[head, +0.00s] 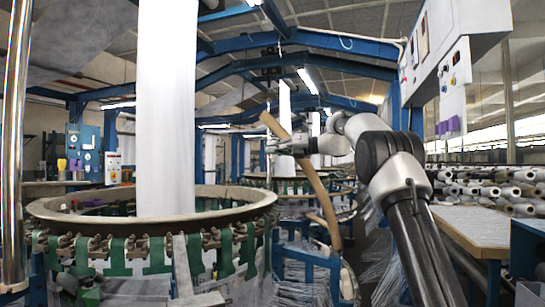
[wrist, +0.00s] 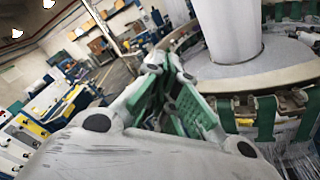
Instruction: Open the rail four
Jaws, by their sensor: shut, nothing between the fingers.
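The circular loom's big ring (head: 120,222) stands at the left in the head view, with green straps and metal fittings around its rim. The same loom's ring (wrist: 265,75) shows at the right in the wrist view. I cannot tell which part is rail four. A tan curved bar (head: 318,188) stands tilted right of the loom in the head view, close to my gripper in the picture; contact cannot be told. My gripper (head: 277,148) is shut and empty, up beside the loom's right side. Its green-padded fingers also show in the wrist view (wrist: 168,68).
A white fabric column (head: 166,110) rises from the loom's middle. A table (head: 475,226) and a stack of rolls (head: 490,188) stand at the right. A white control box (head: 455,45) hangs at upper right. A polished post (head: 14,150) stands at far left.

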